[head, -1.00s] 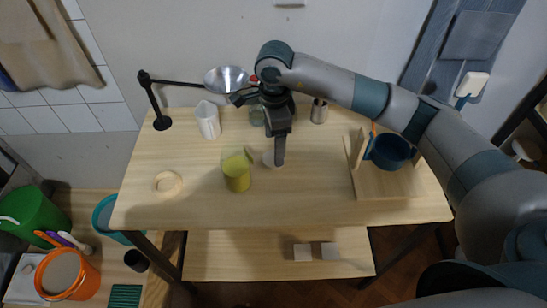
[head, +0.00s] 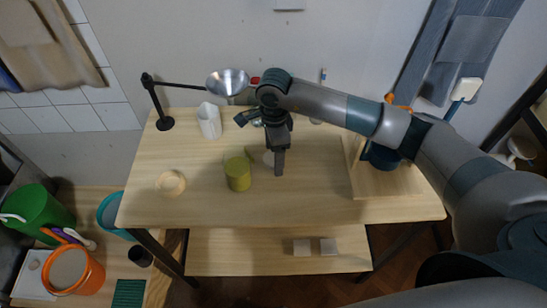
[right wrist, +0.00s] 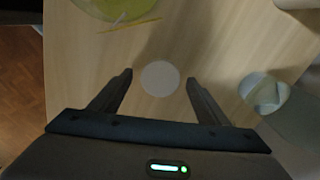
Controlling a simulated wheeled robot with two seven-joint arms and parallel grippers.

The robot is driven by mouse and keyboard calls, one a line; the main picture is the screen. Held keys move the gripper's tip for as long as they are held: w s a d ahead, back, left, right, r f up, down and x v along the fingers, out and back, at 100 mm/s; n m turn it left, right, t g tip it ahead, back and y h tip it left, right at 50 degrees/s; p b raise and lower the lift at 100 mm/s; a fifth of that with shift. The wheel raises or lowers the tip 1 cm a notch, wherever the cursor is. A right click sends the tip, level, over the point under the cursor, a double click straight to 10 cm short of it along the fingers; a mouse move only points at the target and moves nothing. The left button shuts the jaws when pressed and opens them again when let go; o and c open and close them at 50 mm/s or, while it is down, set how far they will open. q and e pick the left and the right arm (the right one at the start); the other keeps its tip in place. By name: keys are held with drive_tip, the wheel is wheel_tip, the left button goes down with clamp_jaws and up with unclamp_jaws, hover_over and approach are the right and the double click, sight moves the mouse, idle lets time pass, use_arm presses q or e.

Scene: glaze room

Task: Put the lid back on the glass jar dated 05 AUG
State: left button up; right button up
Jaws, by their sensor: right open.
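A pale round lid (right wrist: 160,78) lies flat on the table, and shows beside my gripper in the head view (head: 268,158). My right gripper (head: 279,172) is over the table at the lid. In the right wrist view its two fingers (right wrist: 158,80) are apart with the lid between and beyond their tips; contact cannot be told. A clear glass jar (right wrist: 265,93) stands at the right of the right wrist view, lidless as far as I see. In the head view my gripper partly covers it. No date is readable. My left gripper is not in view.
A yellow-green cylinder (head: 238,176) stands left of the gripper. A white pitcher (head: 209,121) and a lamp (head: 229,82) are at the back left. A wooden ring-like bowl (head: 171,184) is at left. My arm partly covers a blue pot (head: 382,157) at right. The front table is clear.

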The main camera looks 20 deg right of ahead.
drive_tip(key=c, duration=1.1)
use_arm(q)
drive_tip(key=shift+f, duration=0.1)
use_arm(e)
drive_tip(key=shift+r, duration=0.15)
